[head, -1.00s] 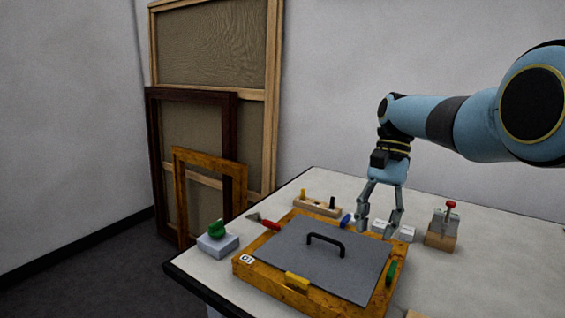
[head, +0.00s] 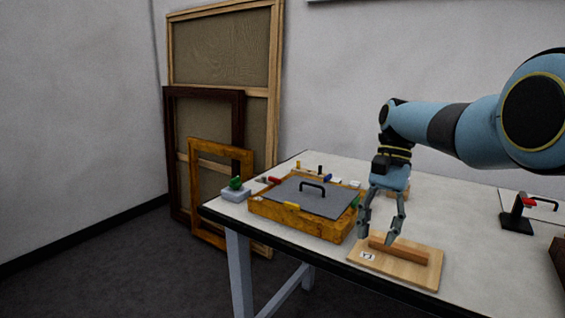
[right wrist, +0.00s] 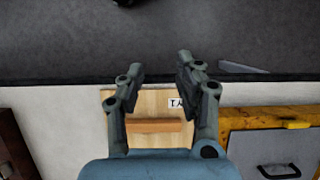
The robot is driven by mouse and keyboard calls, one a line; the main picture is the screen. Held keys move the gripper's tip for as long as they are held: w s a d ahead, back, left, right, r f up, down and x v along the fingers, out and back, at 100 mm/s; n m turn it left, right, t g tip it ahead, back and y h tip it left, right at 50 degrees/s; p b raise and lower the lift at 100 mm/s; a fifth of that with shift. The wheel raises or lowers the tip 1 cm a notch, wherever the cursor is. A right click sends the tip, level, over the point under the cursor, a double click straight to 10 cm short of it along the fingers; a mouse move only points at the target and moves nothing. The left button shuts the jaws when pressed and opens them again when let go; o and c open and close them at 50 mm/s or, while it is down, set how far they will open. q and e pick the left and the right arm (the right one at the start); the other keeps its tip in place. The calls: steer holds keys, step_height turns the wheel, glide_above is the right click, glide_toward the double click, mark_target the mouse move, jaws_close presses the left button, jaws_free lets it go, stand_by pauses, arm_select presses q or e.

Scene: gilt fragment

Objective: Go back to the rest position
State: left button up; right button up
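My right gripper (head: 377,238) hangs from the right arm, pointing down in front of a wooden board (head: 425,268) with a long wooden block on it in the head view. Its fingers are apart with nothing between them. In the right wrist view the same gripper (right wrist: 158,68) shows two spread fingers, with the board (right wrist: 150,103) below and beyond them. My left gripper is in neither view.
The white table (head: 480,240) holds an orange wooden frame box (head: 300,222) with a grey, black-handled lid (head: 330,198). A green-topped block (head: 236,195) stands left of it. A black stand (head: 516,222) is at right.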

steer(key=s+d+f+g+b, duration=0.2)
steer(key=s+f, duration=1.3)
steer(key=f, duration=0.2)
steer(key=s+d+f+g+b, duration=0.2)
steer(key=s+f, duration=1.3)
steer(key=f, duration=0.3)
steer(key=s+d+f+n+t+h+b, duration=0.1)
steer(key=s+d+f, duration=0.2)
steer(key=s+f, duration=0.6)
steer(key=s+d+f+n+t+h+b, duration=0.15)
steer(key=s+f, duration=0.25)
steer(key=s, duration=1)
steer(key=s+d+f+n+t+b, duration=0.1)
steer(key=s+d+f, duration=0.2)
steer(key=s+f, duration=0.6)
steer(key=w+d+n+t, duration=0.1)
steer(key=w+n+t, duration=0.2)
steer(key=w+t, duration=0.2)
steer(key=shift+w+r+h, duration=0.35)
steer(key=shift+w+r, duration=0.1)
steer(key=shift+w, duration=0.55)
steer(key=shift+n, duration=0.25)
